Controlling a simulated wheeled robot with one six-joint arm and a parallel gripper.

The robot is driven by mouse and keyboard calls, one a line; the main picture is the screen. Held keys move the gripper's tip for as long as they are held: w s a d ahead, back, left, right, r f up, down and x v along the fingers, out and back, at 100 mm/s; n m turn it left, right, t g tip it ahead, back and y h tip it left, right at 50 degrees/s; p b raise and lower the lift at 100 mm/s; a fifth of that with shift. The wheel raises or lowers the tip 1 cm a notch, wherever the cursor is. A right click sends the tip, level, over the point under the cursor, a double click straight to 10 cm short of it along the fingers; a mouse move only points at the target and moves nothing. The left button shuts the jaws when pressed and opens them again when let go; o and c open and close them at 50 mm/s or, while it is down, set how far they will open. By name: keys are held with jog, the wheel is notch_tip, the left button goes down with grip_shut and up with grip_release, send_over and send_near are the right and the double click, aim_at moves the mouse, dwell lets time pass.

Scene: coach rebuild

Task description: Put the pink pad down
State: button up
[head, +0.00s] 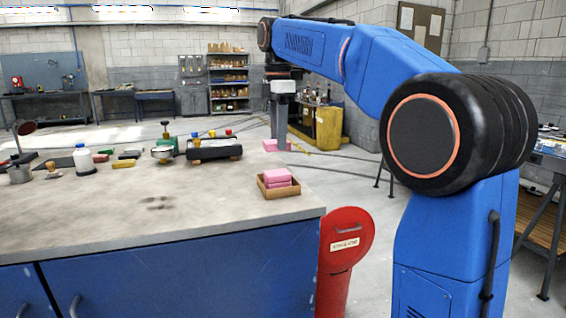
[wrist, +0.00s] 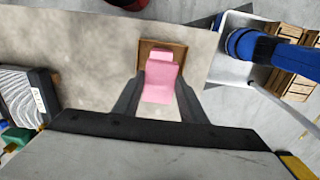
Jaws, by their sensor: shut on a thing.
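My gripper (wrist: 158,92) is shut on a pink pad (wrist: 157,94), with one dark finger on each side of it. In the head view, the held pad (head: 271,145) shows at the lower end of my arm, by the far right end of the workbench; its height above the surface is hard to tell. A small wooden tray (head: 281,193) sits at the bench's near right corner with pink pads (head: 276,176) stacked in it. In the wrist view, the tray (wrist: 183,50) lies beyond my fingertips, and the held pad partly overlaps the pads inside.
The workbench (head: 190,205) has clear room left of the tray. A black scale-like device (head: 214,148), a white bottle (head: 84,160) and several small items stand farther left and back. A red bin (head: 343,240) stands beside the bench's right end.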

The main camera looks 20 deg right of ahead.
jog(key=shift+f, duration=3.25)
jog(key=shift+f, duration=0.15)
jog(key=o, duration=1.1)
notch_tip(320, 180, up, 12)
jog(key=shift+r, duration=0.15)
